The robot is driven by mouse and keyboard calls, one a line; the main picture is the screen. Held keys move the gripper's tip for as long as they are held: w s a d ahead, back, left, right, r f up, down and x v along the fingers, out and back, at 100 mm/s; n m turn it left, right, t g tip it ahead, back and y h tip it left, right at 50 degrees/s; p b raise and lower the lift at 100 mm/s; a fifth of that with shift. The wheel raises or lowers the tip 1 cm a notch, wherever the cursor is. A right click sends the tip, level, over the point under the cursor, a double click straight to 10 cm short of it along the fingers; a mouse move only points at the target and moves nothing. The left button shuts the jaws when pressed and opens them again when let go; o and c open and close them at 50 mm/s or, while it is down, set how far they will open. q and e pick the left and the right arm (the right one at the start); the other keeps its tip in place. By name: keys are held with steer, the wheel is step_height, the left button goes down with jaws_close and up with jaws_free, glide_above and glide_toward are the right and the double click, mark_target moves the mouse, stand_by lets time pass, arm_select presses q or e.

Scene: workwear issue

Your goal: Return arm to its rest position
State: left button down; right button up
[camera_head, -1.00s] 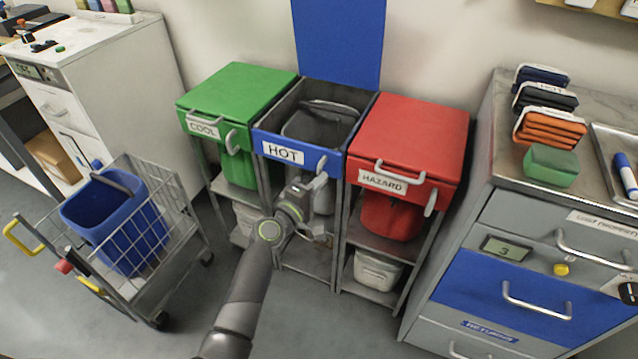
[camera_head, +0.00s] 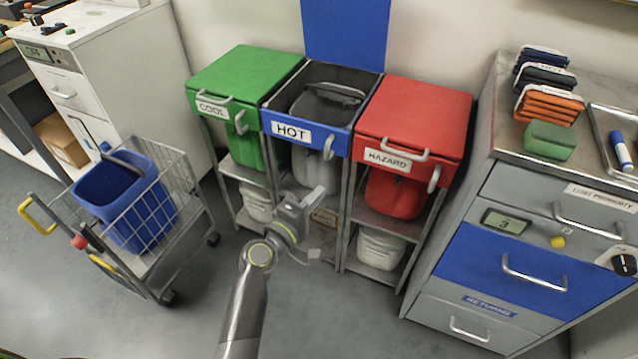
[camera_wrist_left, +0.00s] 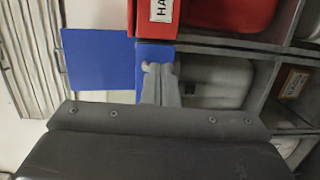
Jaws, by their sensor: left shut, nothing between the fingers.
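My left arm comes up from the bottom of the head view, with the left gripper (camera_head: 318,222) in front of the stand below the HOT bin. The gripper is shut and empty, apart from the bins. In the left wrist view the gripper's fingers (camera_wrist_left: 157,84) show against the blue front of the HOT bin. The blue HOT bin (camera_head: 318,139) stands with its lid (camera_head: 346,35) raised and a grey container inside. My right gripper is in neither view.
The green COOL bin (camera_head: 240,80) and red HAZARD bin (camera_head: 415,118) flank it, lids shut. A wire trolley (camera_head: 185,235) with a blue bucket (camera_head: 120,200) stands left. A drawer cabinet (camera_head: 500,235) stands right. The floor in front is clear.

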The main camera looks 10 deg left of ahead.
arm_select(q)
steer(key=s+a+f+m+g+y+p, duration=0.25)
steer(key=s+f, duration=0.35)
steer(key=f, duration=0.3)
steer(key=s+a+f+m+g+y+p, duration=0.1)
steer(key=s+a+f+g+p, duration=0.2)
steer(key=s+f, duration=0.45)
steer(key=s+a+f+m+g+y+p, duration=0.25)
steer(key=s+a+f, duration=0.2)
steer(key=f, duration=0.65)
steer(key=s+a+f+m+g+y+p, duration=0.1)
steer(key=s+a, duration=0.3)
steer(key=s, duration=0.6)
steer(key=s+a+f+m+g+y+p, duration=0.1)
steer(key=s+a+f+m+g, duration=0.2)
steer(key=s, duration=0.7)
steer(key=s+a+f+m+g+p, duration=0.2)
steer(key=s+a+f, duration=0.2)
steer(key=s, duration=0.5)
steer(key=shift+s+a+f+g+y, duration=0.3)
steer(key=shift+s+a+y, duration=0.1)
steer(key=shift+a, duration=0.25)
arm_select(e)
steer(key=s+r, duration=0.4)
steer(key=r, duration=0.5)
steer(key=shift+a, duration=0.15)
